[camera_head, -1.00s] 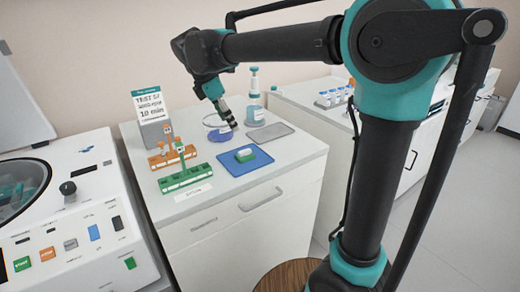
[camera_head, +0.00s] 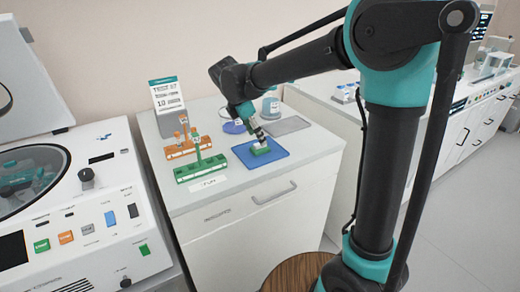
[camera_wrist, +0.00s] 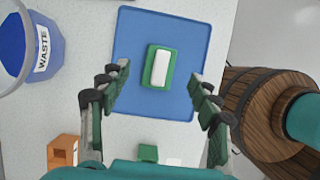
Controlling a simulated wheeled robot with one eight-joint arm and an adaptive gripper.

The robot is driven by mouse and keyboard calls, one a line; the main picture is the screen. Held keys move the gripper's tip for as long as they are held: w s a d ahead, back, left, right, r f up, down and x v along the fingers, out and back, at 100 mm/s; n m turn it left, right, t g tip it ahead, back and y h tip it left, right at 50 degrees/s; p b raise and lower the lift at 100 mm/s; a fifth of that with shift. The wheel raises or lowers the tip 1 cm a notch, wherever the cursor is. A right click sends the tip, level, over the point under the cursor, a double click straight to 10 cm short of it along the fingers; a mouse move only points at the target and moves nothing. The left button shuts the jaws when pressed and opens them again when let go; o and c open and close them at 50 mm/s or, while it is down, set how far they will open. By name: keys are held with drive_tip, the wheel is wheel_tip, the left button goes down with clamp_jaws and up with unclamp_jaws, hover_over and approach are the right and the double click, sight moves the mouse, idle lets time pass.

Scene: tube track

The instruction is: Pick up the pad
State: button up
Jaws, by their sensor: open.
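The pad (camera_wrist: 160,67) is a small white block set in a green rectangular piece, lying on a blue mat (camera_wrist: 185,35). In the head view the green piece (camera_head: 262,151) shows beneath my gripper (camera_head: 259,138), which hides much of the white top. In the wrist view my gripper (camera_wrist: 157,88) is open, with one finger on each side and the pad ahead between them. The fingers do not touch it, and nothing is held.
A blue waste bin (camera_wrist: 38,45) stands left of the mat in the wrist view. Orange (camera_head: 187,149) and green (camera_head: 200,170) tube racks stand to the left. A grey tray (camera_head: 288,126) lies behind the mat. A wooden barrel (camera_wrist: 255,105) stands beyond the counter edge.

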drive_tip(key=x, duration=0.5)
drive_tip(key=shift+d, duration=0.1)
drive_tip(key=c, duration=1)
drive_tip(key=shift+r, duration=0.15)
drive_tip(key=shift+c, duration=0.2)
wheel_tip(320, 180, up, 20)
